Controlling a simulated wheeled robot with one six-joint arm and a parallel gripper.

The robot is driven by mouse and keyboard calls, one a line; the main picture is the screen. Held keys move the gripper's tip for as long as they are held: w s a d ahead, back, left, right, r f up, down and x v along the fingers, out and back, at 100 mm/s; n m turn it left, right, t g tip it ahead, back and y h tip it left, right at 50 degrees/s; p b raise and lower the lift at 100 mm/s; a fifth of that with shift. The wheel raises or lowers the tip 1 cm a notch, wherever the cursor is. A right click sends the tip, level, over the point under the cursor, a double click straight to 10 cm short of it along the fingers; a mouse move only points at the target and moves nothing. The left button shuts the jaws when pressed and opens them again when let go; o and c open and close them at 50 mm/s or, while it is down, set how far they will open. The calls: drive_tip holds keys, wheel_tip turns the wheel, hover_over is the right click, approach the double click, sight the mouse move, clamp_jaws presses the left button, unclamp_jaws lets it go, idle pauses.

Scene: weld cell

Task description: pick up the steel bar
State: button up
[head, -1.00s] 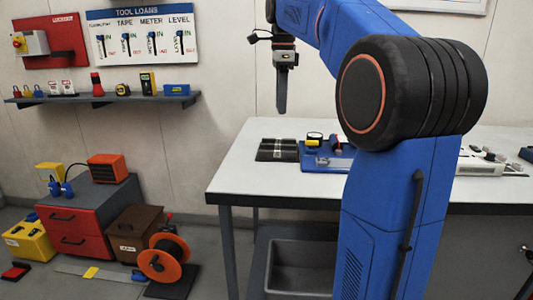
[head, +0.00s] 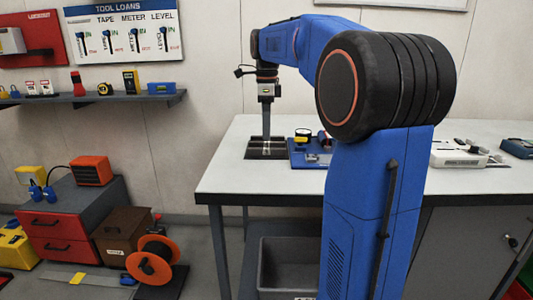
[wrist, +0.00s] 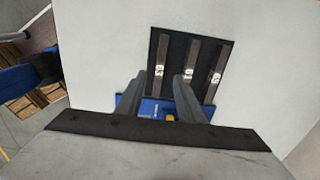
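Three grey steel bars lie side by side on a black mat (wrist: 153,48), each with a white number label. In the wrist view they are the left bar (wrist: 162,50), the middle bar (wrist: 190,62) and the right bar (wrist: 217,68). My gripper (wrist: 160,84) is open, its two dark fingers spread with nothing held between them. The left bar's lower part runs into the gap between the fingers. The right finger overlaps the view of the middle bar's lower end. In the head view my gripper (head: 266,138) points down just over the mat (head: 252,153); contact cannot be told.
A blue tray (head: 303,160) with small items, including a round gauge (head: 303,134), sits right beside the mat. A white device (head: 455,155) stands farther right on the white table (head: 230,178). The table's left side is bare.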

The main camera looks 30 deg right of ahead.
sight(267, 152)
drive_tip(key=shift+f, duration=3)
clamp_jaws()
